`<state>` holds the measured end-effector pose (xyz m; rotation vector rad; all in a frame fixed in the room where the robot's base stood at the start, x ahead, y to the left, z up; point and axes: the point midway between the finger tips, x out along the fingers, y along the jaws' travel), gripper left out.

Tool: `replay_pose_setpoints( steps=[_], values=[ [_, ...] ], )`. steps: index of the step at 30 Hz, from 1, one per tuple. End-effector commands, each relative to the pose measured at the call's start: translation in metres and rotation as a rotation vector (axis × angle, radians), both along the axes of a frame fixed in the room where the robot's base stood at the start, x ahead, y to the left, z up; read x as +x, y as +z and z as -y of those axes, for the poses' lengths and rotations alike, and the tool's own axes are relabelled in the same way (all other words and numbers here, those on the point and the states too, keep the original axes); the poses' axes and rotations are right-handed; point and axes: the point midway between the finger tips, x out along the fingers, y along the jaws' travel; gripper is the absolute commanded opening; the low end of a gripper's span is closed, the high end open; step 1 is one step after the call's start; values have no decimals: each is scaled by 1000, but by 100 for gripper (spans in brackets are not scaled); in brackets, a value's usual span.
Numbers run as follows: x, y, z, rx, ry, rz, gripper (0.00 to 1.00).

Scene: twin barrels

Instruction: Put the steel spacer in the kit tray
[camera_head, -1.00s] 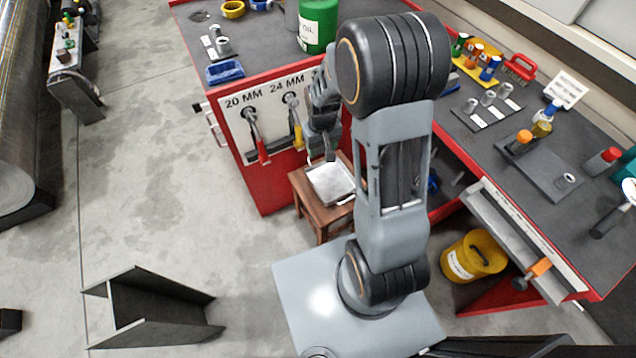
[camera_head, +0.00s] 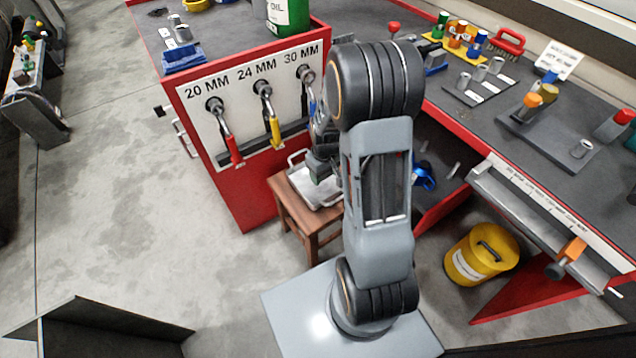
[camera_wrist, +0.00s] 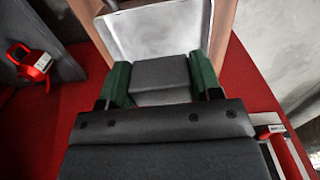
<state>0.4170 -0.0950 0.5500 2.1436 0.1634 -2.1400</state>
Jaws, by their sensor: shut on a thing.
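My gripper (camera_wrist: 160,82) has green fingertips, shut on a grey block between them that I take to be the steel spacer (camera_wrist: 160,72). The kit tray (camera_wrist: 165,35) is a shallow silver tray just beyond the fingertips in the wrist view. In the head view the tray (camera_head: 328,196) lies on a small wooden stool (camera_head: 290,213), and my gripper (camera_head: 321,178) hangs over it, hiding part of it. The spacer cannot be made out in the head view. I cannot tell its exact height above the tray.
A red cabinet with hanging wrenches (camera_head: 268,120) stands behind and left of the stool. A red-edged bench (camera_head: 470,125) with several small parts is at right. A yellow bucket (camera_head: 480,256) stands below it. Floor (camera_head: 130,170) at left is clear; a steel beam (camera_head: 95,332) lies at lower left.

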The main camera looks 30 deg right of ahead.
Motion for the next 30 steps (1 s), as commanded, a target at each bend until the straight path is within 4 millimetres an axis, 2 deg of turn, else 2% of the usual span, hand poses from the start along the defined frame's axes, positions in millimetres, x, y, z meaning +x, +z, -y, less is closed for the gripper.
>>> replay_pose_setpoints(
  steps=[1, 3, 9, 17, 21, 26, 30],
  values=[
    [7, -15, 0, 1, 0, -3, 18],
    [15, -25, 0, 1, -1, -3, 18],
    [33, -43, 1, 0, -1, -1, 18],
    [40, -50, 1, 0, -1, -1, 18],
    [47, -63, 1, 1, -1, -2, 18],
    [46, -85, 2, 1, -2, -2, 18],
    [46, -88, 2, 0, -2, 0, 18]
  ],
)
